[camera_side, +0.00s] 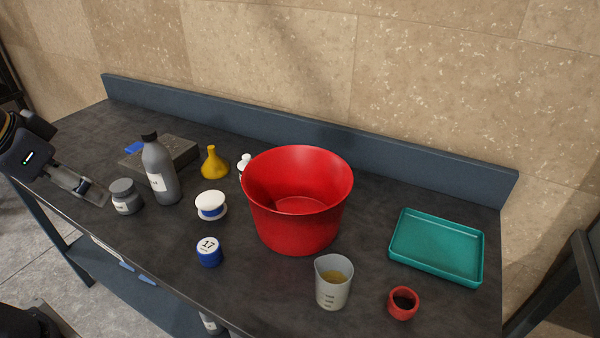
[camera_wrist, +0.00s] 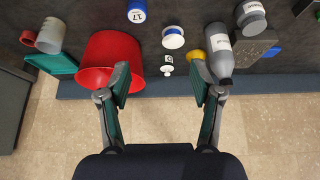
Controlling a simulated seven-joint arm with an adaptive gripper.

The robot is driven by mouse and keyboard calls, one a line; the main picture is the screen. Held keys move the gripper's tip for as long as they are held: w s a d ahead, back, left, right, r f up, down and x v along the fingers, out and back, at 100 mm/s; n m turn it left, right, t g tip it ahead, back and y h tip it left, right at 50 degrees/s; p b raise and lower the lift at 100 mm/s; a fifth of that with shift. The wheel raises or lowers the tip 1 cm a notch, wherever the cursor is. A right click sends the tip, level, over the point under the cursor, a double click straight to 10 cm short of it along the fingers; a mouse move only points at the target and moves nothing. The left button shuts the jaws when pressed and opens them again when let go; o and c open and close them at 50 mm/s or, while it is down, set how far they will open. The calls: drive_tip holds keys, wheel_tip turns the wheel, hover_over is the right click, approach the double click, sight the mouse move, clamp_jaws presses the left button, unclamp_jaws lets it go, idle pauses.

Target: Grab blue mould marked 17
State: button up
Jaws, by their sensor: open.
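The blue mould marked 17 (camera_side: 209,252) stands upright on the dark table, left of the red bucket and toward the front. Its white top carries the number 17. It also shows at the top of the wrist view (camera_wrist: 138,12), where the number appears upside down. My gripper (camera_side: 98,196) is at the left end of the table in the side view, well apart from the mould. In the wrist view my gripper (camera_wrist: 160,85) has its two fingers spread wide with nothing between them.
A large red bucket (camera_side: 296,225) stands mid-table. A white-and-blue spool (camera_side: 211,206), yellow flask (camera_side: 214,164), grey bottle (camera_side: 160,172) and grey jar (camera_side: 125,197) stand to its left. A beaker (camera_side: 332,285), small red ring-like cup (camera_side: 403,303) and green tray (camera_side: 437,247) are right.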

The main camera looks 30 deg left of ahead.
drive_tip(key=shift+o, duration=1.3)
drive_tip(key=m+g, duration=0.1)
drive_tip(key=g, duration=0.4)
hover_over(208, 245)
drive_tip(key=w, duration=0.1)
wheel_tip(208, 245, down, 7)
drive_tip(key=shift+g, duration=0.3)
drive_tip(key=f, duration=1.2)
drive_tip(key=shift+s+f, duration=0.2)
drive_tip(key=f, duration=0.5)
drive_tip(key=shift+s+f, duration=0.3)
drive_tip(key=shift+f, duration=0.1)
